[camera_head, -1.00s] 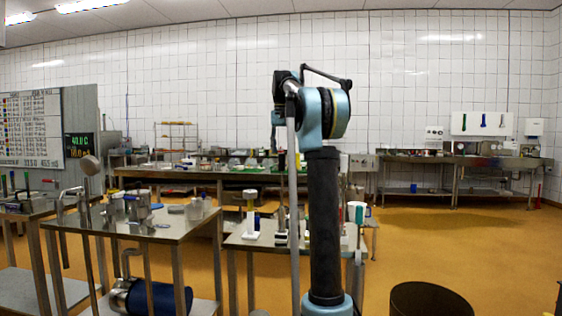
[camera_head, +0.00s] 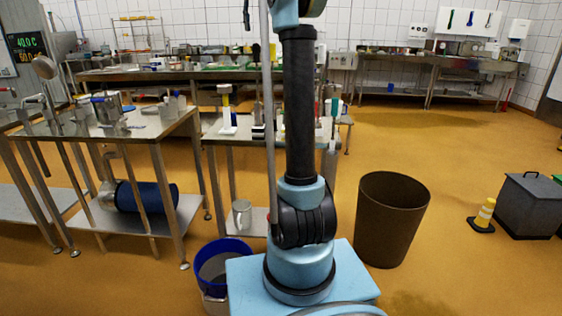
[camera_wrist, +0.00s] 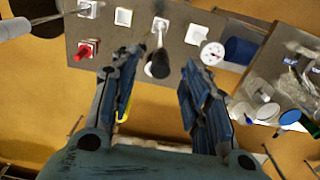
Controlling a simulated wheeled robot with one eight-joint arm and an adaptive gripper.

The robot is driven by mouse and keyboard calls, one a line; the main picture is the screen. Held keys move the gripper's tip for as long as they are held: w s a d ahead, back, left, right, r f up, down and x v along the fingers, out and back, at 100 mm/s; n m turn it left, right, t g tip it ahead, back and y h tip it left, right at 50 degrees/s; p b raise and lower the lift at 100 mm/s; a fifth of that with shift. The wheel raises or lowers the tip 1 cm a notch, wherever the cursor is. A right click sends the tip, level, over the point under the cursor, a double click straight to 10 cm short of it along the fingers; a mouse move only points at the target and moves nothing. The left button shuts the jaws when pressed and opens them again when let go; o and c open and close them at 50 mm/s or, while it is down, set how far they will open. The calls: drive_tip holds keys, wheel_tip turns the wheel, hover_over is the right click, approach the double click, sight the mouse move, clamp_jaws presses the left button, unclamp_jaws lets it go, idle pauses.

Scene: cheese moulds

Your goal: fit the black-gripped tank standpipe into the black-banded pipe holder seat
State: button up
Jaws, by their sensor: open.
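My gripper (camera_wrist: 157,62) is open in the wrist view, its two blue-grey fingers spread above a grey tabletop. A black-gripped piece (camera_wrist: 157,66), which looks like the standpipe, shows between the fingers. Its far end meets a white square seat (camera_wrist: 161,23); I cannot tell how deep it sits. Nothing is clearly held. In the head view a white block with a dark band (camera_head: 258,132), possibly the black-banded seat, stands on the small table, partly beside my arm. My gripper is out of the head view.
A red-gripped piece (camera_wrist: 85,50), an empty-looking white seat (camera_wrist: 123,16), a white dial (camera_wrist: 212,52) and a blue cylinder (camera_wrist: 240,50) are nearby.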

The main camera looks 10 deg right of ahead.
drive_tip(key=s+f+n+t, duration=0.1)
drive_tip(key=s+f, duration=1.9)
drive_tip(key=f, duration=0.4)
drive_tip(key=s+f+n+t, duration=0.1)
drive_tip(key=s+f+n, duration=0.1)
drive_tip(key=s+f, duration=1.9)
wheel_tip(320, 180, down, 4)
drive_tip(key=shift+s+r+n, duration=0.1)
drive_tip(key=shift+s+n, duration=0.2)
drive_tip(key=shift+w+f, duration=0.2)
drive_tip(key=shift+w, duration=0.25)
